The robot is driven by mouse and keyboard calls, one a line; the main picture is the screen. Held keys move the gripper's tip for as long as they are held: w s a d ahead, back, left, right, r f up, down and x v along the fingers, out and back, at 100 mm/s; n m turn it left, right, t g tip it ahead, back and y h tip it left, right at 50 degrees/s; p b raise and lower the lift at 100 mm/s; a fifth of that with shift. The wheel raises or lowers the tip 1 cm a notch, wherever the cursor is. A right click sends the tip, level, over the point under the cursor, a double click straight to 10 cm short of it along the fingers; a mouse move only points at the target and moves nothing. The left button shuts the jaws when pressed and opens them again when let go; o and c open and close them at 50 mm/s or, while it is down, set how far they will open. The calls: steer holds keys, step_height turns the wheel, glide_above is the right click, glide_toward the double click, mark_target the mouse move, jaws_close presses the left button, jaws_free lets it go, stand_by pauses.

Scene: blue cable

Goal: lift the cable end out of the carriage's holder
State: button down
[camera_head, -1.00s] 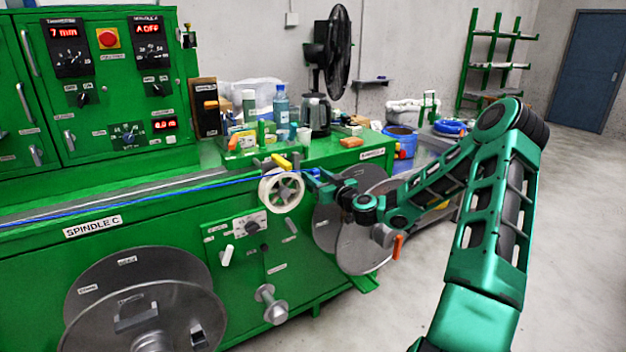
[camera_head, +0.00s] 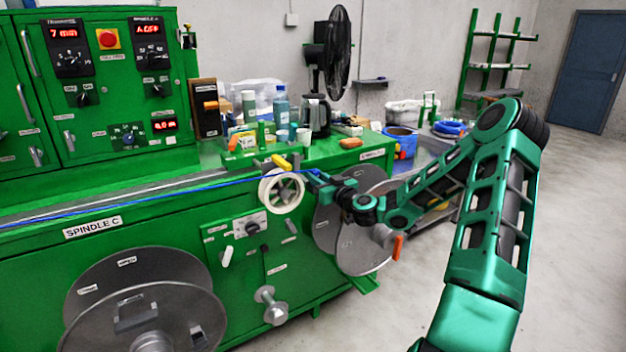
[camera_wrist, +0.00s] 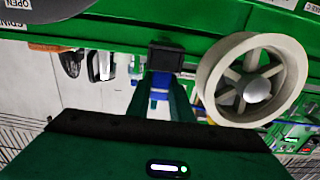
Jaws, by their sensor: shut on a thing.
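The blue cable (camera_head: 130,197) runs along the top edge of the green machine from the left and passes above the white wheel (camera_head: 281,192) toward my gripper (camera_head: 318,179). My gripper is just right of the wheel. In the wrist view my gripper (camera_wrist: 160,95) is shut, with a short blue piece of the cable end (camera_wrist: 160,82) between its fingers. A dark block (camera_wrist: 166,56) sits at the fingertips. The white wheel (camera_wrist: 252,80) is close beside the fingers there. A yellow part (camera_head: 281,162) stands above the wheel. The holder's grip on the cable cannot be made out.
Large grey reels (camera_head: 145,300) hang on the machine's front, and another reel (camera_head: 365,240) is below my arm. The floor at right is clear.

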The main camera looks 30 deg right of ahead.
mark_target(315, 171)
steer(key=shift+r, duration=1.1)
stand_by(1.0)
steer(key=shift+r, duration=2.65)
